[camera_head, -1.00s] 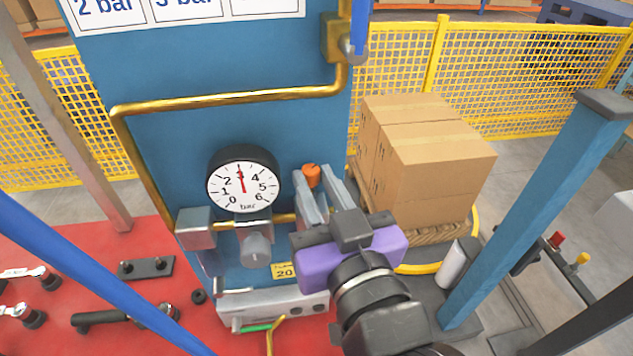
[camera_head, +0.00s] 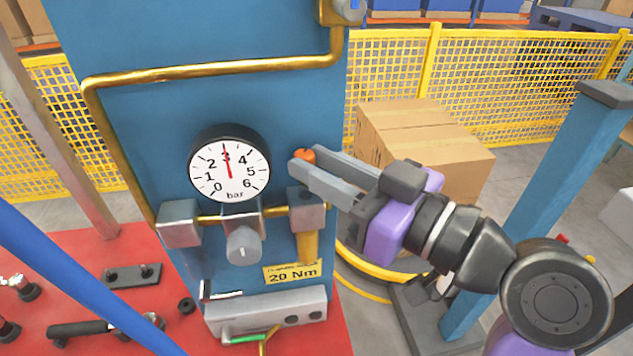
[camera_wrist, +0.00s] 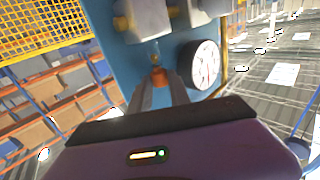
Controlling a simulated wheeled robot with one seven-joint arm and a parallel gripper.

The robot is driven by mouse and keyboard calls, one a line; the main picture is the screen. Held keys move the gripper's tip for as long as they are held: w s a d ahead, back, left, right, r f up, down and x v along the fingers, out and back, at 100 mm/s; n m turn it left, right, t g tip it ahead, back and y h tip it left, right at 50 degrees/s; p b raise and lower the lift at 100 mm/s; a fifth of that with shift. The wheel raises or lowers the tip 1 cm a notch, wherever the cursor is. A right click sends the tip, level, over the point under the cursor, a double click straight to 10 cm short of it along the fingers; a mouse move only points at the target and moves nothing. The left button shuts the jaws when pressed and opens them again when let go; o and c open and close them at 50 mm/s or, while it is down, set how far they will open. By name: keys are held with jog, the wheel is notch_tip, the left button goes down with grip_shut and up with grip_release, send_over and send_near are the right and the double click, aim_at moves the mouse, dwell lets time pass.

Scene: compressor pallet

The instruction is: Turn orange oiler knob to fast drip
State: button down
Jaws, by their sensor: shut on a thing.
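The orange oiler knob (camera_head: 303,154) sits on top of the oiler at the right side of the blue panel (camera_head: 140,130). The oiler has a grey block (camera_head: 303,197) and a yellowish bowl (camera_head: 307,243) below it. My gripper (camera_head: 306,168) reaches in from the right, its two grey fingers shut on the orange knob, which shows partly between their tips. In the wrist view the knob (camera_wrist: 160,77) also shows between the fingertips, its sides covered by them. The knob's markings are too small to read.
A round gauge (camera_head: 229,169) reading about 3 bar is close left of my gripper. A grey regulator knob (camera_head: 243,245) and a brass pipe (camera_head: 220,70) are on the panel. Cardboard boxes (camera_head: 425,140) stand behind my arm. A blue post (camera_head: 560,160) rises at right.

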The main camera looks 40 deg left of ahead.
jog(key=shift+w+f+n+g+b, duration=0.1)
jog(key=shift+w+n+g+b, duration=0.1)
jog(key=shift+n+g+b, duration=0.8)
jog(key=shift+g, duration=0.6)
jog(key=c, duration=1.2)
grip_release()
jog(key=shift+r+m+t+p, duration=0.2)
jog(key=shift+m+t+p, duration=0.1)
jog(key=shift+t+p, duration=0.15)
